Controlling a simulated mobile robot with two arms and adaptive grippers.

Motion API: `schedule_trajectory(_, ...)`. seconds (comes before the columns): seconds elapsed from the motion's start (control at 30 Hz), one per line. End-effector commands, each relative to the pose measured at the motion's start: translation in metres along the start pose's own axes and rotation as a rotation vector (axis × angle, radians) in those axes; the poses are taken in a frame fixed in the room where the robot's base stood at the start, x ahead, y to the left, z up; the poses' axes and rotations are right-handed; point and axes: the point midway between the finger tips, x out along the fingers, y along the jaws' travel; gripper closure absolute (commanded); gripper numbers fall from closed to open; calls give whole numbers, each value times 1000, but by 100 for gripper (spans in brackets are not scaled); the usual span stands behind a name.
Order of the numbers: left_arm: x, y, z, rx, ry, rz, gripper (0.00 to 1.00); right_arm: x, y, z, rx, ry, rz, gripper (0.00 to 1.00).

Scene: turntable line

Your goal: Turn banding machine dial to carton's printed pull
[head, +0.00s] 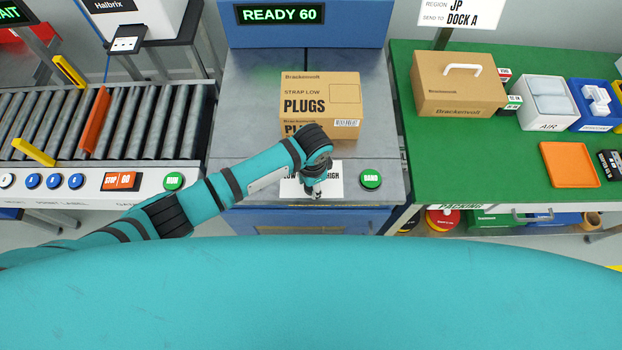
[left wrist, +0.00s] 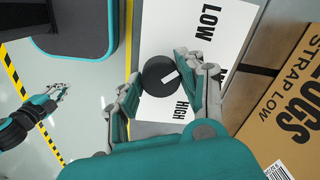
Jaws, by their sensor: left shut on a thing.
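The black round dial (left wrist: 157,77) with a white pointer mark sits on a white plate (left wrist: 178,25) printed LOW and HIGH. In the left wrist view the mark points right and slightly up, between LOW and HIGH; a middle word is partly hidden by a finger. My left gripper (left wrist: 166,92) is shut on the dial, a finger on either side. In the head view my left gripper (head: 314,192) hides the dial. The carton (head: 332,92), printed STRAP LOW and PLUGS, stands on the machine behind the gripper. My right gripper (left wrist: 62,92) shows open and empty in the left wrist view.
The banding machine's display (head: 281,14) reads READY 60. A green BAND button (head: 371,179) is right of the dial. A roller conveyor (head: 60,125) lies left. A green table (head: 440,150) on the right holds a handled carton (head: 457,84) and an orange tray (head: 569,164).

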Motion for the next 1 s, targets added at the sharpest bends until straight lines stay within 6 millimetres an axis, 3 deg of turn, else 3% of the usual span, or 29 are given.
schedule_trajectory(0.6,-1,0,-2,-46,3,-1,93,-5,-1,-1,0,1,-1,100)
schedule_trajectory(0.63,-1,0,-2,-46,3,-1,58,-5,-1,-1,0,1,-1,100)
schedule_trajectory(0.8,-1,0,-1,-45,2,-1,37,-5,-2,-1,1,1,-2,100)
schedule_trajectory(1.0,0,0,-1,-45,1,-1,37,-5,-2,-1,0,1,-2,100)
